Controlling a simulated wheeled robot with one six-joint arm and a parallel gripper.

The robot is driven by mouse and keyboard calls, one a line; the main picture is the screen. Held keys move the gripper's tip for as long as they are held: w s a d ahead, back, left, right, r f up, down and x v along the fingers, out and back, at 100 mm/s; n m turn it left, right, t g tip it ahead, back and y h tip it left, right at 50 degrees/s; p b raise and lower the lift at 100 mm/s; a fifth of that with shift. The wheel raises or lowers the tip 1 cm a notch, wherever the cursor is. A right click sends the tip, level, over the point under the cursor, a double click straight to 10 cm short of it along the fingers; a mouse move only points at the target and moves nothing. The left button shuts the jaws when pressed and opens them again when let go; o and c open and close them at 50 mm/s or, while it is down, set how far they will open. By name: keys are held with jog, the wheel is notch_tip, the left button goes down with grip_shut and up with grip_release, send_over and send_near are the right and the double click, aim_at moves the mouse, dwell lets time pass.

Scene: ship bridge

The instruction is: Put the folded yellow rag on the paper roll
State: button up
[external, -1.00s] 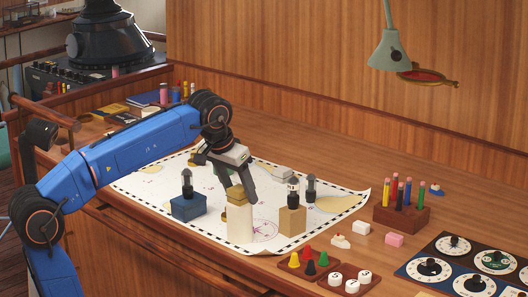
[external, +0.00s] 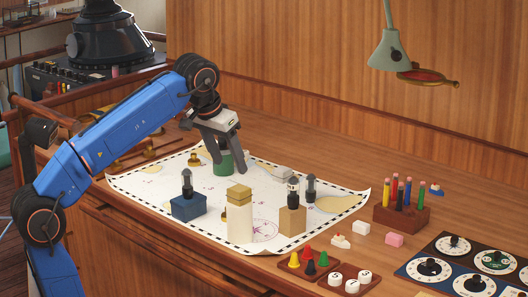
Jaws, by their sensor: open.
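The paper roll (external: 239,226) is a white upright cylinder on the near part of the chart. The folded yellow rag (external: 239,195) is a small mustard-coloured block lying on top of the roll, touching it. My gripper (external: 222,150) is open and empty, pointing down behind the roll and higher up, apart from the rag. A green cylinder (external: 223,163) with a dark top shows just below my fingers; I cannot tell if they touch it.
A blue block (external: 188,207) and a tan block (external: 292,221), both with dark stamp-like tops, stand on the chart (external: 160,195) either side of the roll. A pencil block (external: 402,217) stands at right. Coloured pegs (external: 309,260) and dials (external: 432,268) lie near the front right.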

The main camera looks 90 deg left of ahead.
jog(key=shift+v, duration=0.95)
jog(key=s+d+f+m+t+h, duration=0.1)
jog(key=s+d+f+m, duration=0.1)
jog(key=d+f, duration=0.65)
jog(key=s+d+f+m+h, duration=0.1)
jog(key=s+d+f+m, duration=0.3)
jog(key=f, duration=0.8)
jog(key=s+d+f+m, duration=0.1)
jog(key=s+d+f, duration=0.1)
jog(key=f, duration=0.6)
jog(key=s+d+f+m, duration=0.1)
jog(key=s+d+f, duration=0.2)
jog(key=d+f, duration=0.2)
jog(key=s+d+f+m+h, duration=0.1)
jog(key=s+d+f, duration=0.2)
jog(key=f, duration=0.7)
jog(key=shift+d+f+t, duration=0.3)
jog(key=shift+d+f, duration=0.05)
jog(key=shift+d, duration=0.05)
